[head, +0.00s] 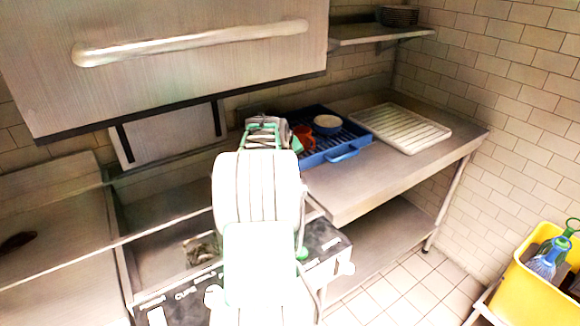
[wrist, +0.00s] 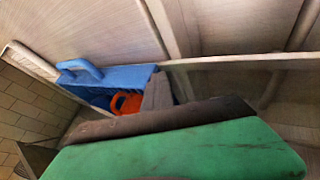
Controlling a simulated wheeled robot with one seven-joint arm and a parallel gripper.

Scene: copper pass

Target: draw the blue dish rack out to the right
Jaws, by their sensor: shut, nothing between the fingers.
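The blue dish rack (head: 350,147) sits on the steel counter, behind and right of my arm in the head view. It has a blue loop handle on its near side. A red-orange mug (head: 304,136) and a pale bowl (head: 327,122) stand in it. My arm hides its left part. In the wrist view, the rack (wrist: 118,75) with its handle and the orange mug (wrist: 128,101) show beyond my gripper (wrist: 165,128). My gripper is shut and empty, near the rack's left end. Whether it touches the rack, I cannot tell.
A white ribbed tray (head: 405,128) lies right of the rack on the counter (head: 360,192). A large steel hood with a bar handle (head: 190,42) hangs at upper left. A shelf with stacked plates (head: 397,15) is above. A yellow bucket (head: 535,285) stands at lower right.

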